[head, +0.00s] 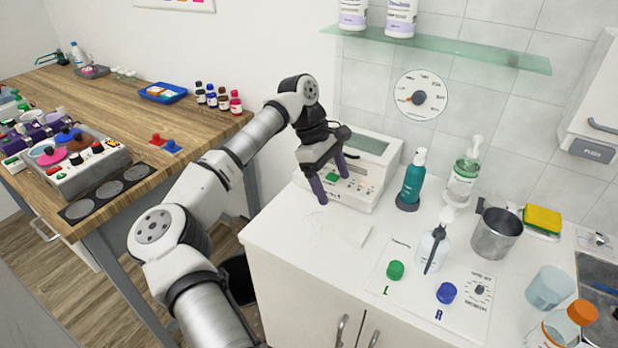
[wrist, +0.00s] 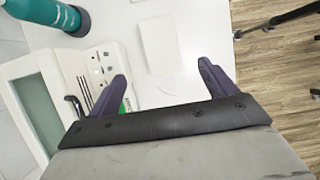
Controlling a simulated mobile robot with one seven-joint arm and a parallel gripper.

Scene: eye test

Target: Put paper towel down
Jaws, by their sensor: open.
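A flat white sheet, which looks like the paper towel (head: 353,234), lies on the white counter (head: 300,245) in front of a white device. It also shows in the wrist view (wrist: 161,46), just ahead of the fingers. My gripper (head: 329,177) is open, with its two dark purple fingers apart and nothing seen between them. It hangs above the counter in front of the device, apart from the sheet. In the wrist view the fingers of my gripper (wrist: 162,88) frame bare white counter.
The white device (head: 367,165) stands right behind my gripper. A teal bottle (head: 413,178), a clear pump bottle (head: 463,172), a metal cup (head: 496,236) and a printed sheet with green and blue caps (head: 430,284) are to the right. A wooden table (head: 120,98) is at left.

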